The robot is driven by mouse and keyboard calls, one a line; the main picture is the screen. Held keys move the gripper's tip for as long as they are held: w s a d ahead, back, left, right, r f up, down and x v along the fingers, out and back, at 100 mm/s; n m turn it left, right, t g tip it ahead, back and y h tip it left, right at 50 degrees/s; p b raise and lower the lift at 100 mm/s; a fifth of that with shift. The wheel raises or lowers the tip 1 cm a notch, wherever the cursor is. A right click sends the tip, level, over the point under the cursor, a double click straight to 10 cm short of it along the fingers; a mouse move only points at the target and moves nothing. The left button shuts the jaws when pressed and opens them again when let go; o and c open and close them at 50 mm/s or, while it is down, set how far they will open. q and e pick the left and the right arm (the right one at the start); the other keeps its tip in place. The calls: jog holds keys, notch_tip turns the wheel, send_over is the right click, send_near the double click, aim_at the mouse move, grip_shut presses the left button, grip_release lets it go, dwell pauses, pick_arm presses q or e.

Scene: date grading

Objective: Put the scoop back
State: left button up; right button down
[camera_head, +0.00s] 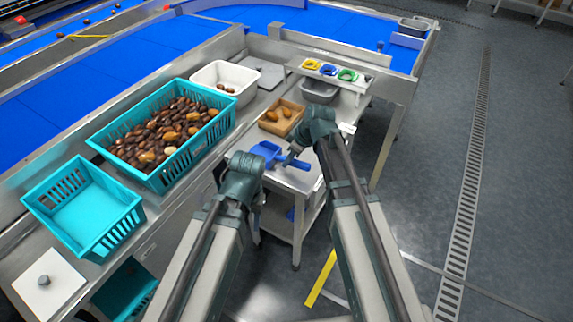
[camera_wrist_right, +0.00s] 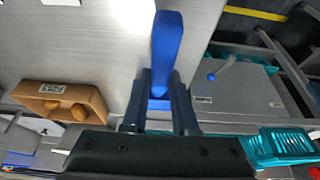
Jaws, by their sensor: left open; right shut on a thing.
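The blue scoop (camera_head: 266,151) is over the steel side table in the head view. My right gripper (camera_head: 291,159) is shut on it. In the right wrist view, the scoop's blue part (camera_wrist_right: 167,45) sticks out past the two dark fingers, which close on it at their tips (camera_wrist_right: 160,98). I cannot tell whether the scoop touches the table top. My left gripper (camera_head: 256,236) hangs low beside the side table, open and away from the scoop; its fingers are partly hidden by my arm.
A wooden box (camera_head: 267,125) with a few dates stands behind the scoop; it also shows in the right wrist view (camera_wrist_right: 30,92). A teal crate (camera_head: 165,180) full of dates, an empty teal crate (camera_head: 50,205) and a white tub (camera_head: 243,82) stand left. Colored rings (camera_head: 328,69) sit on a shelf behind.

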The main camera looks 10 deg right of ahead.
jog(key=shift+f, duration=0.45)
jog(key=shift+r, duration=0.15)
pick_arm(q)
jog(key=shift+a+f, duration=0.1)
jog(key=shift+f, duration=0.15)
pick_arm(e)
jog(key=shift+f, duration=0.2)
pick_arm(q)
jog(key=shift+f, duration=0.2)
pick_arm(e)
jog(key=c, duration=0.7)
grip_release()
pick_arm(q)
jog(key=shift+r, duration=0.15)
pick_arm(e)
jog(key=shift+r, duration=0.2)
